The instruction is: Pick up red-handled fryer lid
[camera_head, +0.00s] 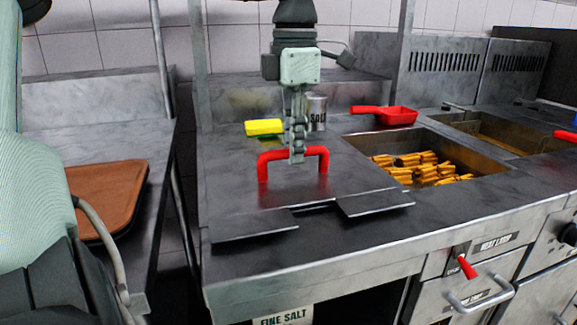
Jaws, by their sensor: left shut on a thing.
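The fryer lid (237,201) is a flat grey metal plate with a red arched handle (264,168). It lies over the left part of the fryer counter in the head view; whether it touches the counter all round I cannot tell. My left gripper (296,158) points down from above and is shut on the red handle, near the middle of its top bar. The fingers hide a small part of the handle. My right gripper is not in view.
A yellow sponge (264,127) and a salt can (317,112) stand behind the lid. A red scoop (396,116) lies at the back. An open fryer well (490,163) with fries (420,168) is to the right. A brown tray (108,190) lies on the left table.

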